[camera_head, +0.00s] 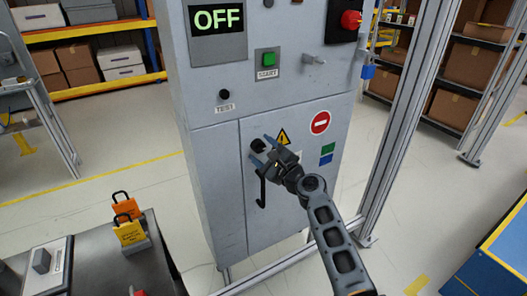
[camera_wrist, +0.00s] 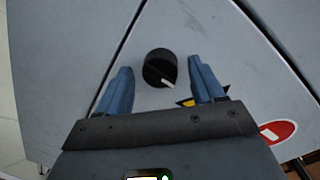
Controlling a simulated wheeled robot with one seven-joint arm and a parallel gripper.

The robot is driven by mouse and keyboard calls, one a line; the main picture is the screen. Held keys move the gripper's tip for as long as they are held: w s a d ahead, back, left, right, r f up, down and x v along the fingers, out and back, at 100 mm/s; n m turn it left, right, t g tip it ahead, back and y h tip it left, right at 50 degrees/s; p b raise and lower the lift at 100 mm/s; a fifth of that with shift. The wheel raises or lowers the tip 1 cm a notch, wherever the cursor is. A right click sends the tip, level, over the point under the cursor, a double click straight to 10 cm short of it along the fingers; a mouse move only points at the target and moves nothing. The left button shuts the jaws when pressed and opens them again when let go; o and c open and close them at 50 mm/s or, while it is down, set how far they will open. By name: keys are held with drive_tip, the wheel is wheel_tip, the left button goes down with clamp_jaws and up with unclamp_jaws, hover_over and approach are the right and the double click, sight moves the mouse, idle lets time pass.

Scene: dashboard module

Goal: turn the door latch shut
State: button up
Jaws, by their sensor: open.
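The door latch is a round black knob (camera_wrist: 157,66) with a white pointer mark, on the grey cabinet door. In the wrist view the mark points to the lower right. The knob also shows in the head view (camera_head: 258,145), partly behind my fingers. My gripper (camera_head: 263,150) is open in front of the door, with its blue fingers apart. In the wrist view the knob shows between the fingertips, with a gap on each side. I cannot tell how far the fingertips are from the door face. The door (camera_head: 230,210) appears closed against its frame.
A black hooked handle (camera_head: 262,188) hangs just below the knob. A yellow warning triangle (camera_head: 283,137) and a red no-entry sign (camera_head: 319,123) are beside it. A metal post (camera_head: 396,110) stands right of the cabinet. A dark table (camera_head: 120,265) with padlocks is at lower left.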

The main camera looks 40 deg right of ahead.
drive_tip(key=c, duration=1)
drive_tip(key=shift+c, duration=0.2)
drive_tip(key=shift+n, duration=0.3)
drive_tip(key=n+b, duration=0.1)
drive_tip(key=n, duration=0.2)
drive_tip(key=n+b, duration=0.1)
drive_tip(key=n, duration=0.4)
drive_tip(key=shift+n+g, duration=0.3)
drive_tip(key=shift+g, duration=0.1)
drive_tip(key=n+b, duration=0.1)
drive_tip(key=n, duration=0.3)
drive_tip(key=shift+a+h+b, duration=0.1)
drive_tip(key=shift+h+b, duration=0.3)
drive_tip(key=shift+r+n+b, duration=0.1)
drive_tip(key=shift+n+b, duration=0.5)
drive_tip(key=shift+n, duration=1.2)
